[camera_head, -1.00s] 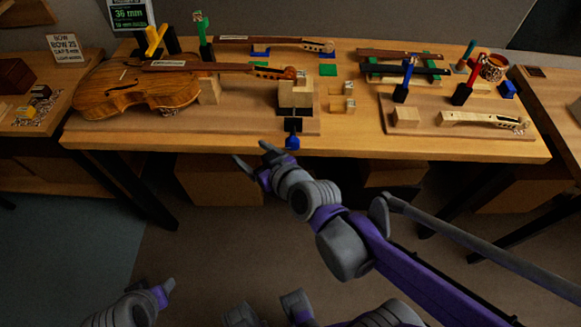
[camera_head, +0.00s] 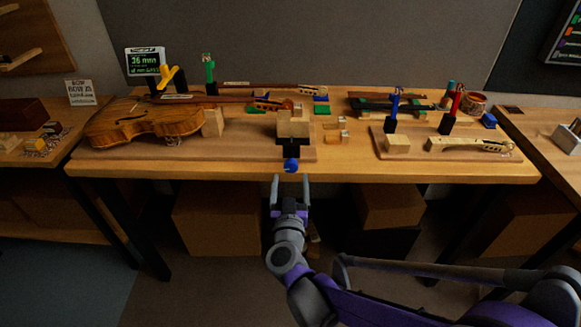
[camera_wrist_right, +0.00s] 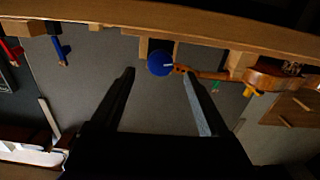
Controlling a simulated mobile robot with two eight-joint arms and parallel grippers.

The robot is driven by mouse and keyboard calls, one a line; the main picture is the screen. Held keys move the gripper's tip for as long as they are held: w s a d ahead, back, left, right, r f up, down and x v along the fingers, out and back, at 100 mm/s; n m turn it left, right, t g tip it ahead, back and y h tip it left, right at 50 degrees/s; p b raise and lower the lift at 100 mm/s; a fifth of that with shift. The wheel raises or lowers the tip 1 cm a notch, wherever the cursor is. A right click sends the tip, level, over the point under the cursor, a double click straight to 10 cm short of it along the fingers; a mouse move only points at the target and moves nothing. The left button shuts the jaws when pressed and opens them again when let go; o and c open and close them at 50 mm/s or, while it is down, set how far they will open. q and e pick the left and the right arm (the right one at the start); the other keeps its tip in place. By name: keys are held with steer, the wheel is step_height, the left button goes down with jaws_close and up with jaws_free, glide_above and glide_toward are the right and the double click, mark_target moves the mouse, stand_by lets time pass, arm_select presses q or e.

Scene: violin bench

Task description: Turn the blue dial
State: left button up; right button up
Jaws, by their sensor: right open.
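The blue dial (camera_head: 291,165) sits at the front edge of the bench, below a black bracket and a wooden block fixture. In the right wrist view the blue dial (camera_wrist_right: 160,63) shows as a round face with a small white mark on its right side. My right gripper (camera_head: 290,184) is open, with its fingers pointing at the dial from just in front of and below it. In the wrist view the dial lies beyond the fingertips, between their lines, and they look apart from it. My left gripper does not show in the head view.
The wooden bench (camera_head: 420,172) holds a violin (camera_head: 140,122) at left. A pale violin neck (camera_head: 465,146) and a wooden block (camera_head: 397,143) lie on a board at right. Cardboard boxes (camera_head: 217,220) stand under the bench. The space before the front edge is clear around my gripper.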

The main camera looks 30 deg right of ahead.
mark_target(291, 168)
steer(key=x, duration=0.7)
steer(key=shift+w+d, duration=0.1)
steer(key=shift+w, duration=0.1)
jaws_close()
